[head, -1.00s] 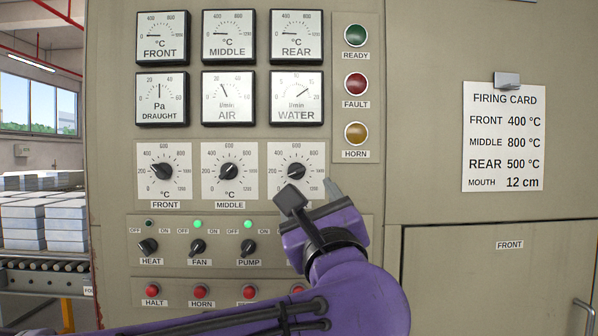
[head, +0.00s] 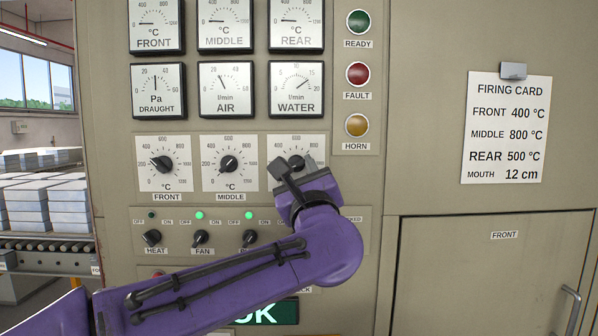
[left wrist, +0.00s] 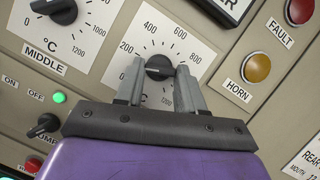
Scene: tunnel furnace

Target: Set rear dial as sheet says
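The rear dial (head: 296,161) is a black knob on a white plate, the rightmost of the row of three. It also shows in the left wrist view (left wrist: 158,67), where its scale runs from 0 to 1200. My left gripper (head: 293,170) is at this dial. In the left wrist view its two grey fingers (left wrist: 160,80) stand open on either side of the knob, with small gaps visible. The gripper hides the lower part of the dial plate and its label in the head view. The firing card (head: 505,128) reads REAR 500 °C. My right gripper is not in view.
The front dial (head: 163,163) and middle dial (head: 228,163) are to the left. Gauges sit above, and several switches are below, partly behind my arm. The horn lamp (head: 357,125) is right of the rear dial. A furnace door (head: 490,270) is at lower right.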

